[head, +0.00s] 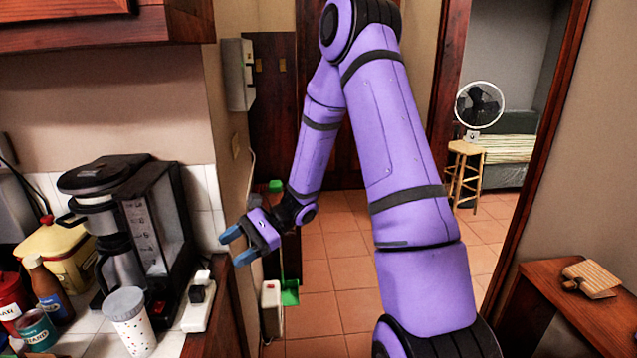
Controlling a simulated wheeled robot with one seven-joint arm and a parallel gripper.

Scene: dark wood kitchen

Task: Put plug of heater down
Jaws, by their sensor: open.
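My gripper (238,247), with blue fingertips, is open in the head view and points left, with nothing seen between its fingers. It hangs past the counter's right end, above and to the right of a white power strip (198,305). A small black plug (197,294) and a small white plug-like piece (203,276) sit on the strip, apart from my gripper. I cannot tell which of them, if either, belongs to a heater. A white boxy unit that may be the heater (271,308) stands below my gripper, beside the counter.
A black coffee maker (150,225), a lidded cup (130,322) and a yellow container (62,252) crowd the counter. A green item (290,292) is beside the white unit. Tiled floor (335,285) lies open behind my arm; a wooden table (570,300) stands right.

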